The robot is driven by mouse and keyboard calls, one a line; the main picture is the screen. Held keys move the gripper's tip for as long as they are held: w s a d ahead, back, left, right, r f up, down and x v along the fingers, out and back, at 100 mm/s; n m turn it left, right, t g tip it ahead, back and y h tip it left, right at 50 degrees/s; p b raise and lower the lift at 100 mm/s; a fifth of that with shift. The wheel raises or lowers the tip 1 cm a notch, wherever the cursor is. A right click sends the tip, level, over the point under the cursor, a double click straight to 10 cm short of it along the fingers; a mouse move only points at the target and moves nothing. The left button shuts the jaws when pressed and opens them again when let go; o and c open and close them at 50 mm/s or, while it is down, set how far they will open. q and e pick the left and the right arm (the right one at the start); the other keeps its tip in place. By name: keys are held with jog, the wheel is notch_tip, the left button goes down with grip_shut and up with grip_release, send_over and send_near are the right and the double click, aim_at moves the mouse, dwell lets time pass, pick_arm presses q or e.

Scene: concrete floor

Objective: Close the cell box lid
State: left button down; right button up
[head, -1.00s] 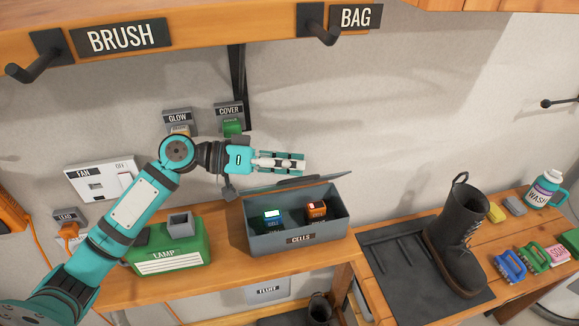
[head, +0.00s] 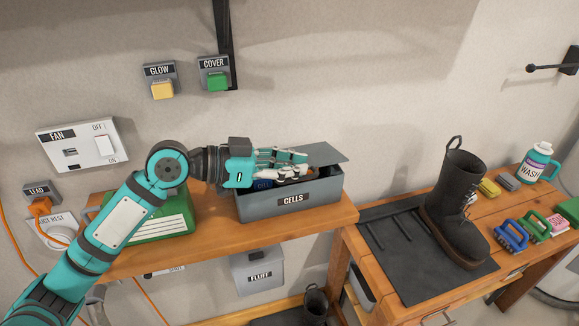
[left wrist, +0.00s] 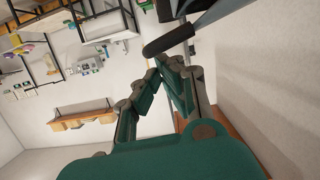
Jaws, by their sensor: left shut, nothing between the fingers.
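The grey cell box (head: 315,195), labelled CELLS, stands on the wooden bench. Its lid (head: 325,153) is partly lowered and tilted, with a gap at the front; the gripper hides its left part. A blue cell (head: 263,184) shows inside the box at the left, and the orange cell is mostly hidden behind the fingers. My left gripper (head: 300,163) is shut and empty, low over the box opening by the lid. In the left wrist view its fingertips (left wrist: 166,66) meet near a dark bar that may be part of the lid. My right gripper is out of view.
A green lamp case (head: 165,220) stands left of the box, partly behind my arm. A black boot (head: 455,215) stands on a dark mat (head: 390,250) to the right. FAN, GLOW and COVER (head: 217,80) switches are on the wall.

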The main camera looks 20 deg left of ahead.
pick_arm(q)
jog(key=shift+s+d+f+m+t+y+b, duration=0.15)
jog(key=shift+s+f+m+b, duration=0.2)
jog(key=shift+f+b, duration=0.35)
jog(key=shift+s+d+f+m+t+y+b, duration=0.1)
jog(key=shift+s+f+m+t+b, duration=0.1)
jog(key=shift+f+m+b, duration=0.4)
jog(key=shift+s+d+f+m+t+y+b, duration=0.15)
jog(key=shift+s+f+m+b, duration=0.1)
jog(key=shift+f+b, duration=0.55)
pick_arm(e)
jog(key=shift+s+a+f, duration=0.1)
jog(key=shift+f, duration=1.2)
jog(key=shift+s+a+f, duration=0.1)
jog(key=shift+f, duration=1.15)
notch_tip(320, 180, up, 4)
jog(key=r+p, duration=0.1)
jog(key=p, duration=0.4)
pick_arm(q)
jog(key=s+a+r+b, duration=0.5)
jog(key=s+a+r, duration=0.1)
jog(key=a, duration=0.1)
jog(key=shift+s+a, duration=0.15)
jog(key=shift+a, duration=0.05)
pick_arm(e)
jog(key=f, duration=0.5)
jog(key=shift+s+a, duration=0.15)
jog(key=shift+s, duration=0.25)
